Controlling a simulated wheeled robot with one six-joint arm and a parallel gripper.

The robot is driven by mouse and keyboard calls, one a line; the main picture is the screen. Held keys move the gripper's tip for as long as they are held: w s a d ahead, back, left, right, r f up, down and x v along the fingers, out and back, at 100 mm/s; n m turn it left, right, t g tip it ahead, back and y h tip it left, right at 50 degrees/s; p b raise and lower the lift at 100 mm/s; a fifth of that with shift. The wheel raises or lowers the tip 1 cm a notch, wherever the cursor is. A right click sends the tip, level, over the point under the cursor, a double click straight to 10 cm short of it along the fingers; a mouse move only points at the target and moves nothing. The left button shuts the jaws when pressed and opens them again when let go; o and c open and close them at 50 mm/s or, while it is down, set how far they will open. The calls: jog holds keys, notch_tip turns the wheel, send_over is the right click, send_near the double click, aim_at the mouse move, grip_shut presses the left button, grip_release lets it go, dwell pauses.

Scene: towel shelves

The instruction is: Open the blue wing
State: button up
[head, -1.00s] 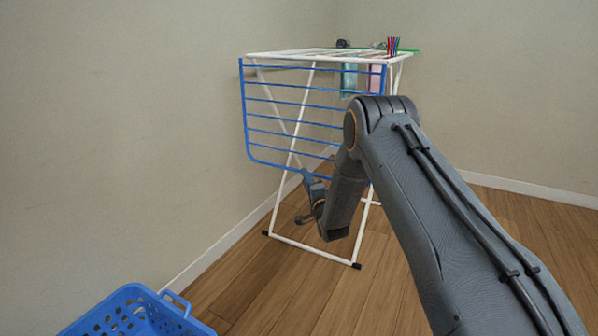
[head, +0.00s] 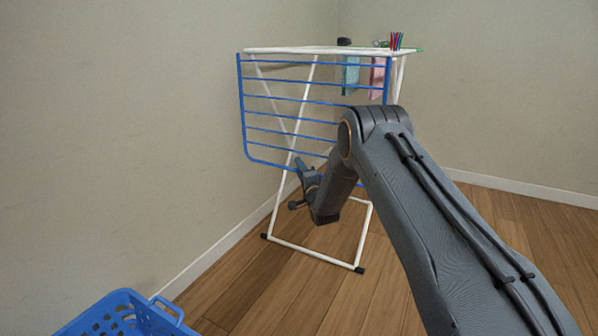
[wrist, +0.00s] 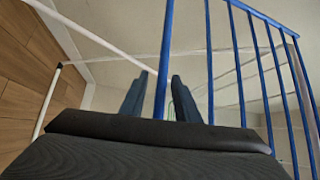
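The blue wing (head: 291,97) hangs down from the near side of the white drying rack (head: 284,205), with several crossbars between its side rails. My gripper (head: 297,183) is at the wing's lower edge in the head view. In the wrist view my gripper (wrist: 160,80) is open, and a blue rail of the wing (wrist: 165,50) runs between its two fingers. A gap shows on both sides of the rail, so the fingers do not clamp it. My arm hides the wing's lower right part in the head view.
A blue laundry basket (head: 128,312) stands on the floor at the lower left. A blue-green cloth (head: 350,75) and a pink cloth (head: 377,77) hang on the rack. Small items (head: 397,41) show at its top right. Walls stand behind and to the left.

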jog(key=shift+w+a+r, duration=0.1)
jog(key=shift+w+a, duration=0.05)
jog(key=shift+w, duration=0.45)
grip_shut()
jog(key=shift+s, duration=0.1)
